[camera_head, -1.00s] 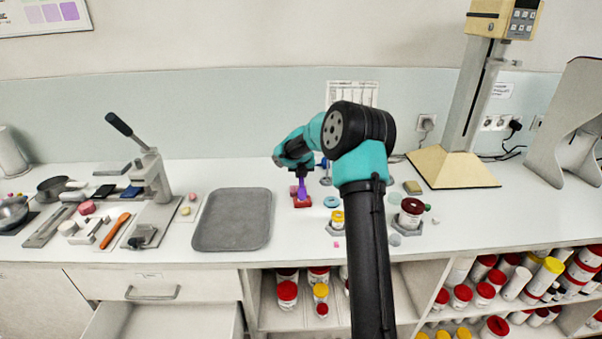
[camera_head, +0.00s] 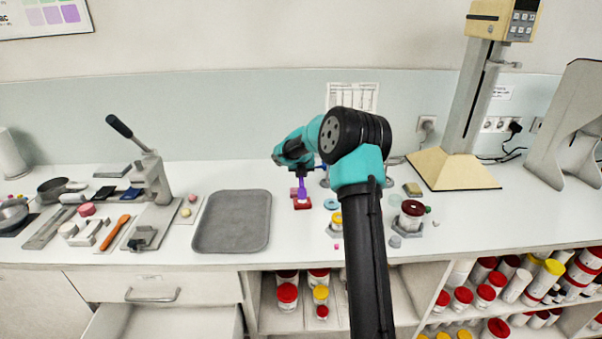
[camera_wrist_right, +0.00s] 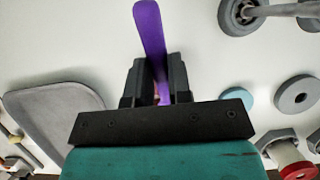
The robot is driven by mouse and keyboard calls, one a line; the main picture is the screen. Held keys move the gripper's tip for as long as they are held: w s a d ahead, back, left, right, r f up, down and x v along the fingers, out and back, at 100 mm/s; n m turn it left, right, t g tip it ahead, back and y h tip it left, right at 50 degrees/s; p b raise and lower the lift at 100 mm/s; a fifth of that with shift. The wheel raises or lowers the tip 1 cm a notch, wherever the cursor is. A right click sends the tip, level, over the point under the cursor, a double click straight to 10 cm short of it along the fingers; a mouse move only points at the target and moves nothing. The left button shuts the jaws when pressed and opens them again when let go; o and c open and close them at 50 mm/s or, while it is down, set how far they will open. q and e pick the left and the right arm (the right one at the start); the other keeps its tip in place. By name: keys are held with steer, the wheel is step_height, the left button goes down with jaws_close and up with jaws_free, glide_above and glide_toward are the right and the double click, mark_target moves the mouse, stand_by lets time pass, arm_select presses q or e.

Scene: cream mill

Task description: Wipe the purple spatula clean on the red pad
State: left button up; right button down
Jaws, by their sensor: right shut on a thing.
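The purple spatula (camera_head: 302,191) points down from my right gripper (camera_head: 301,170) in the head view, with its lower end at the red pad (camera_head: 302,204). I cannot tell whether it touches the pad. In the right wrist view my right gripper (camera_wrist_right: 160,88) is shut on the spatula (camera_wrist_right: 150,35), which extends up and away between the fingers. The red pad does not show clearly in the wrist view. My left gripper is not in view.
A grey tray (camera_head: 232,245) lies left of the pad. A light-blue ring (camera_head: 331,204), a yellow-lidded jar (camera_head: 336,219) and a red-lidded jar (camera_head: 412,208) stand to its right. A lever press (camera_head: 152,178) and an orange-handled tool (camera_head: 115,232) are farther left.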

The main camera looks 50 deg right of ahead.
steer(key=shift+s+a, duration=0.45)
stand_by(0.3)
steer(key=shift+r, duration=3)
